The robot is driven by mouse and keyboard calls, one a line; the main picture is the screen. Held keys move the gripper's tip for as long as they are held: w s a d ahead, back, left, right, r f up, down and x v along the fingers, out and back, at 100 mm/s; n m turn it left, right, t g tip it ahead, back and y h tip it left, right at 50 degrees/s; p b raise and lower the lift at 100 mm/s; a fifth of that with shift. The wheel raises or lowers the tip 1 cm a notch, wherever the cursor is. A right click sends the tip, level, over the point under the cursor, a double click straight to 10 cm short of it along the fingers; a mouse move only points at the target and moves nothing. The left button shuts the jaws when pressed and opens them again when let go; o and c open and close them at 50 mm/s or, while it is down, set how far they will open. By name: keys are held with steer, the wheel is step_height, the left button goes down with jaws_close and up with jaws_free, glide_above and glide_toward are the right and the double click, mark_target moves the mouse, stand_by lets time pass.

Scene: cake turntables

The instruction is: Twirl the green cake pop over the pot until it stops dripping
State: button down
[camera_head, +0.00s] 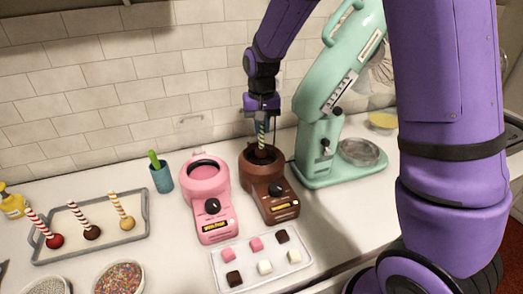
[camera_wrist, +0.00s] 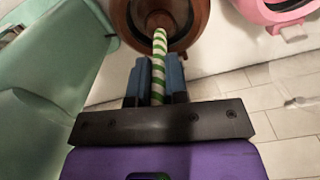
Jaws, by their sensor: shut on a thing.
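My gripper (camera_head: 262,125) is shut on the green-and-white striped stick of the green cake pop (camera_head: 262,138). In the wrist view the stick (camera_wrist: 159,45) runs between the blue fingers (camera_wrist: 158,80) toward the brown pot. The brown pot (camera_head: 268,186) stands on the counter with its round opening below my gripper. The stick's lower end reaches the pot's opening. The cake ball is dark and hard to make out there, and I cannot tell whether it touches the chocolate or drips. In the wrist view the pot's rim (camera_wrist: 200,16) is at the top.
A pink pot (camera_head: 206,205) stands close on the left, a mint mixer (camera_head: 335,110) close on the right. In front is a tray (camera_head: 297,262) of small cubes. At left are a rack (camera_head: 142,222) with three cake pops, sprinkle bowls (camera_head: 120,262) and a teal cup (camera_head: 161,180).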

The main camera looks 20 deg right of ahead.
steer(key=shift+r, duration=2.5)
